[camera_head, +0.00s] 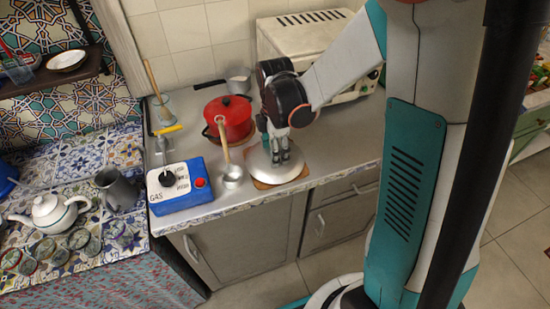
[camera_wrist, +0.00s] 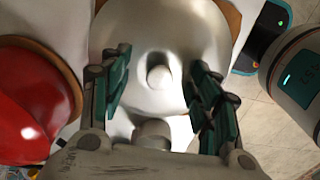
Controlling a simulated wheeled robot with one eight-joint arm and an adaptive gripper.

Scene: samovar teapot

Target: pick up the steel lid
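The steel lid (camera_head: 263,164) is a round, shiny disc lying on a brown wooden board (camera_head: 295,182) near the front of the counter. In the wrist view the lid (camera_wrist: 190,30) fills the upper middle, and its round knob (camera_wrist: 159,76) shows between my fingers. My gripper (camera_head: 279,157) is over the lid, pointing down. In the wrist view my gripper (camera_wrist: 160,92) is open, with one finger on each side of the knob and visible gaps between. Whether the fingertips touch the lid cannot be told.
A red pot (camera_head: 232,120) stands behind and left of the lid. A white toaster oven (camera_head: 300,40) stands at the back. The counter right of the lid is clear.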

